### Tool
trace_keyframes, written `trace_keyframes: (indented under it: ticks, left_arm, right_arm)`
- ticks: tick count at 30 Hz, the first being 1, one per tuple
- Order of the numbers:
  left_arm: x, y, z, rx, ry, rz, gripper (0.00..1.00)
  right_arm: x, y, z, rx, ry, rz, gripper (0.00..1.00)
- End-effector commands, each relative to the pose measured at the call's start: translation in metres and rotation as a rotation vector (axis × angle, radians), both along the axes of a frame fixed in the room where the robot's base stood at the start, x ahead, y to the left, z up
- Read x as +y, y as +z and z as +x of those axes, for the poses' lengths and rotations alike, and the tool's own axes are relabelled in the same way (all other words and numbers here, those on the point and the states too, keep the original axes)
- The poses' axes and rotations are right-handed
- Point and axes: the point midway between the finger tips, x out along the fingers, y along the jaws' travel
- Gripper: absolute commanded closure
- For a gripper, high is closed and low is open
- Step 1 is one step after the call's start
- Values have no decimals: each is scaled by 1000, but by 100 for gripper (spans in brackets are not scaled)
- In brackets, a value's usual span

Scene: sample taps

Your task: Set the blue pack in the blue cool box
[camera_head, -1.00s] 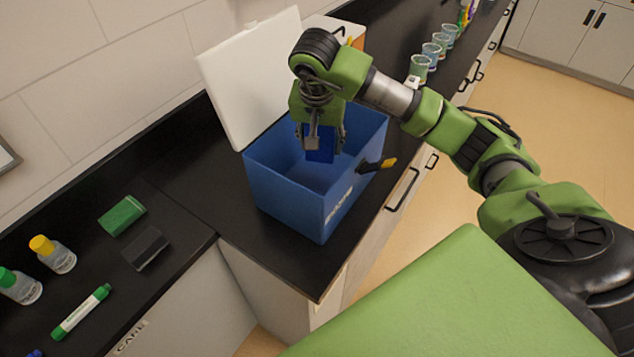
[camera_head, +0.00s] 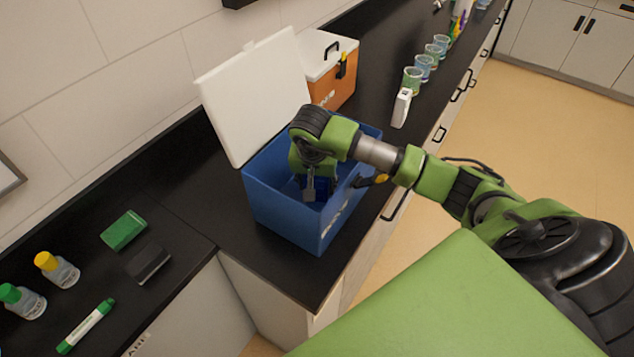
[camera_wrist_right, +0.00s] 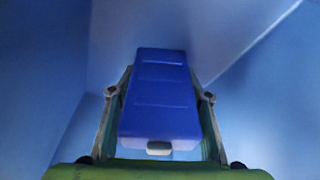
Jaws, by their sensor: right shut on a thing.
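The blue cool box (camera_head: 285,212) stands on the black counter with its white lid (camera_head: 255,95) raised at the back left. My right gripper (camera_head: 313,190) reaches down inside the box and is shut on the blue pack (camera_head: 323,187). In the right wrist view the blue pack (camera_wrist_right: 160,95) sits between the two fingers of the gripper (camera_wrist_right: 160,110), with blue box walls around it. I cannot tell whether the pack touches the box floor. My left gripper is not in view.
An orange cool box (camera_head: 332,85) with a white lid stands behind. A white device (camera_head: 402,108) and several cups (camera_head: 412,78) line the counter's right side. A green pack (camera_head: 124,230), a dark block (camera_head: 148,264), bottles (camera_head: 57,269) and a marker (camera_head: 87,326) lie at left.

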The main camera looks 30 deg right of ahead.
Motion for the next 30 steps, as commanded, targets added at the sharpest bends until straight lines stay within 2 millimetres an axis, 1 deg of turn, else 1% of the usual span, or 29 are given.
trace_keyframes:
  ticks: [3,4,5,6,15,18,20,23,30]
  left_arm:
    - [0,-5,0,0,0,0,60]
    - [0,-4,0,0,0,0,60]
    - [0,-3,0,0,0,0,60]
    - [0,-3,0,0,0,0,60]
    - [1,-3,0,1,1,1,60]
    - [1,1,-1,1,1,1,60]
    - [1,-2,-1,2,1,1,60]
    - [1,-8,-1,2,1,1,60]
    - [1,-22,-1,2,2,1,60]
  right_arm:
    - [0,-4,0,-1,0,0,85]
    - [0,-3,0,0,0,0,50]
    - [0,-2,0,0,0,0,42]
    - [0,-2,0,0,0,0,38]
    - [0,-2,0,1,0,1,38]
    - [0,2,0,1,0,1,38]
    - [1,6,0,-3,1,0,38]
    - [5,22,-2,-6,3,0,38]
    - [14,74,-13,-7,0,0,38]
